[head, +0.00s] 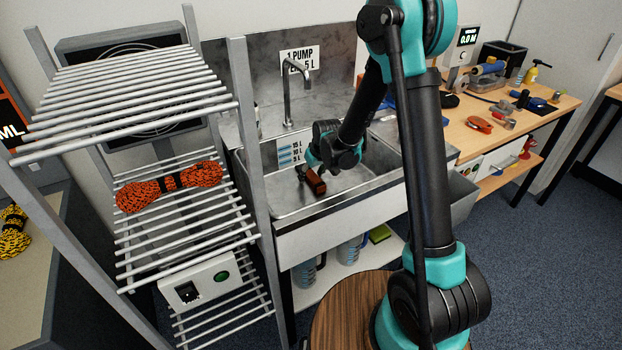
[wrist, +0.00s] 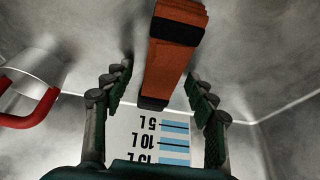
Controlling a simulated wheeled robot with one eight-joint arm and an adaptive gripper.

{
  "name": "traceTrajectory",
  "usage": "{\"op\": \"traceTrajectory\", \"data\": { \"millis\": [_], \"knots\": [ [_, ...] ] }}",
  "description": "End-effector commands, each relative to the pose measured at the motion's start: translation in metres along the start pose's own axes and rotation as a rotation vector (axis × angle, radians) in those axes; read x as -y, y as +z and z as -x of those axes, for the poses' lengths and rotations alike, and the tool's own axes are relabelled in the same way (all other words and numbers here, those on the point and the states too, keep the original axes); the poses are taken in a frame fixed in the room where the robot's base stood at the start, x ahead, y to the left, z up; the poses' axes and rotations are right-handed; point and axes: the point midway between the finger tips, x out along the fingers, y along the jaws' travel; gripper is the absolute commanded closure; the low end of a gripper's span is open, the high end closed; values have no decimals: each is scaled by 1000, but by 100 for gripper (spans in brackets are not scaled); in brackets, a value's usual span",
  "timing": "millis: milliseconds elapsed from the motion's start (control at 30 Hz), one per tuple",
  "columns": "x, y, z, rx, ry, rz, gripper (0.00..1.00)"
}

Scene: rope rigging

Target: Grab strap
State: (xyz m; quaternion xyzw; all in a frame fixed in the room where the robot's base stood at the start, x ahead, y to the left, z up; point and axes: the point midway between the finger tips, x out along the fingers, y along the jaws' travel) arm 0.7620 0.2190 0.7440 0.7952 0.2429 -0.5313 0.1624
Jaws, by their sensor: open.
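An orange-brown strap bundle (wrist: 172,60) with dark bands is in the sink. In the head view the strap (head: 314,184) shows just below my gripper (head: 312,168). In the wrist view my gripper (wrist: 162,85) is open, with one finger on each side of the strap's near end. I see gaps between the strap and both fingers.
The metal sink (head: 375,165) has walls around my gripper and a tap (head: 290,95) behind. A level label (wrist: 160,140) and a metal vessel with a red handle (wrist: 35,110) show close by. A rack (head: 180,240) holding orange rope (head: 170,187) stands at left.

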Motion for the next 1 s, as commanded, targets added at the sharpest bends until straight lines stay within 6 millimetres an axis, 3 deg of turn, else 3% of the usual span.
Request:
{"op": "traceTrajectory", "data": {
  "millis": [667,1000],
  "knots": [
    [0,1,-4,0,0,0,43],
    [0,2,-4,1,0,0,83]
  ]
}}
